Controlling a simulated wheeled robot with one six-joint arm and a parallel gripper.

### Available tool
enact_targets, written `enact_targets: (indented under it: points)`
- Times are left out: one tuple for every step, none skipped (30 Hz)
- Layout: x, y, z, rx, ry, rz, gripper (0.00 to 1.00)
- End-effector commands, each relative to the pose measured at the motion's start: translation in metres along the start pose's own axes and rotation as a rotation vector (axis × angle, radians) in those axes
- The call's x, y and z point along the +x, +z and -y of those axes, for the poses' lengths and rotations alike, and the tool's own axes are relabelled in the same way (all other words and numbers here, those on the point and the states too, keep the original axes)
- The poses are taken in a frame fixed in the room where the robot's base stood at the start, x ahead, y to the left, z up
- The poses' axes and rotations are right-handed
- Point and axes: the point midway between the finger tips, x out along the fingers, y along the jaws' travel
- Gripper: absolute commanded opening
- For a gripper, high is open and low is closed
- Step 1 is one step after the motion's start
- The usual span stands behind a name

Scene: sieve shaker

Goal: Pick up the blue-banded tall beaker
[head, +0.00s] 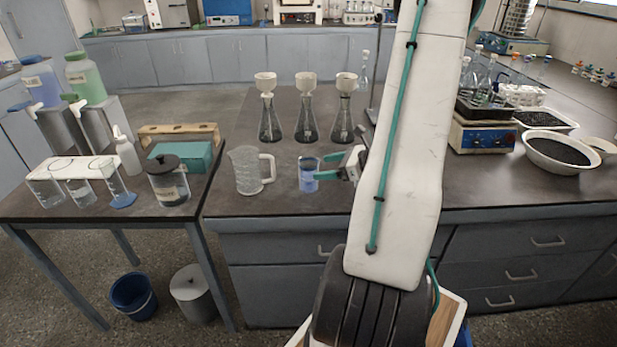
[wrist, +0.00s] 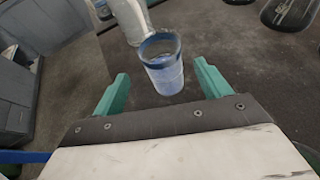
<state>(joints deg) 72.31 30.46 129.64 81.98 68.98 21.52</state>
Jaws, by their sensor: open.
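The blue-banded tall beaker (head: 308,175) stands upright on the dark bench near its front edge in the head view. It looks clear with a blue band at the rim and bluish contents. My gripper (head: 335,167) is just to its right, with its green fingers pointing toward it. In the wrist view the beaker (wrist: 163,66) stands ahead, roughly midway between the two open green fingers (wrist: 158,90). The fingers are apart and empty. I cannot tell whether a finger touches the beaker.
A clear handled jug (head: 247,170) stands close left of the beaker; it also shows in the wrist view (wrist: 118,12). Several dark-filled flasks with white funnels (head: 307,120) stand behind. The bench's front edge is close. A lower side table (head: 90,205) holds jars and beakers.

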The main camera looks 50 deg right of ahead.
Motion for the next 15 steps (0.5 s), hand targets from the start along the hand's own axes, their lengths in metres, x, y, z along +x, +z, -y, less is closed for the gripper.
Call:
enact_targets:
  points:
    - [0.010,0.000,-0.001,-0.001,0.005,-0.001,0.76]
    - [0.015,0.000,-0.001,-0.001,0.005,-0.001,0.76]
    - [0.020,0.000,-0.001,-0.002,0.004,-0.001,0.76]
    - [0.023,0.000,-0.001,-0.002,0.004,-0.001,0.76]
    - [0.026,0.000,-0.001,-0.002,0.004,-0.001,0.76]
    - [0.029,0.000,-0.001,-0.002,0.003,-0.001,0.76]
    - [0.030,0.000,-0.001,-0.002,0.003,-0.001,0.76]
    - [0.032,0.000,-0.001,-0.002,0.003,-0.001,0.76]
    - [0.035,0.001,-0.001,-0.002,0.004,-0.001,0.76]
    - [0.038,0.001,-0.001,-0.002,0.005,-0.001,0.76]
    - [0.041,0.001,-0.001,-0.003,0.006,-0.001,0.76]
    - [0.047,0.002,0.000,-0.003,0.005,-0.001,0.76]
    - [0.052,0.002,0.001,-0.003,0.006,-0.001,0.76]
    - [0.057,0.002,0.001,-0.004,0.007,-0.001,0.76]
    - [0.063,0.003,0.003,-0.004,0.005,-0.002,0.76]
